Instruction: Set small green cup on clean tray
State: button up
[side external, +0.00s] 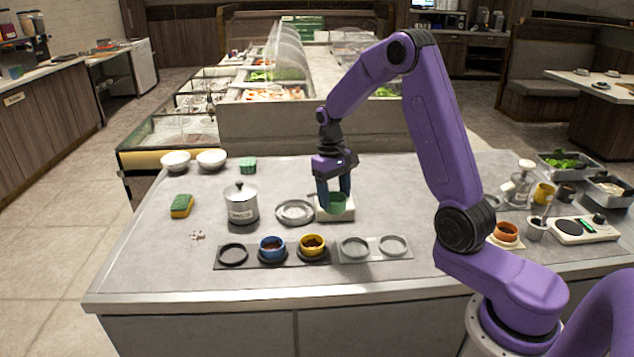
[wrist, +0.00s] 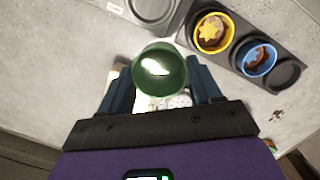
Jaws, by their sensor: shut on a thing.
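My gripper (side external: 334,200) is shut on the small green cup (side external: 337,204), with a finger on either side of it. The cup looks upright and its dark green inside faces the wrist view (wrist: 160,72), with a bright glint in it. A small white square tray (side external: 347,215) lies right below the cup on the counter. In the wrist view the cup and fingers hide most of the tray, and only part of some lettering shows below the cup. I cannot tell whether the cup's base touches the tray.
A dark holder (side external: 290,262) in front carries a blue cup (side external: 271,243) and a yellow cup (side external: 312,240), with an empty ring at its left. A grey two-ring holder (side external: 374,255) adjoins it. A round metal dish (side external: 295,221) and lidded pot (side external: 241,213) stand left.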

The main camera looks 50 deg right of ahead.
jog(key=s+f, duration=0.1)
jog(key=s, duration=0.7)
jog(key=shift+w+a+f, duration=0.1)
jog(key=shift+a+f, duration=0.05)
jog(key=shift+f, duration=0.95)
jog(key=shift+a+f, duration=0.15)
jog(key=shift+f, duration=1)
jog(key=shift+w+a+f, duration=0.1)
jog(key=shift+a+f, duration=0.05)
jog(key=shift+f, duration=0.95)
jog(key=shift+f, duration=0.5)
jog(key=o, duration=1.1)
jog(key=shift+o, duration=0.2)
jog(key=shift+r, duration=0.1)
notch_tip(320, 180, up, 8)
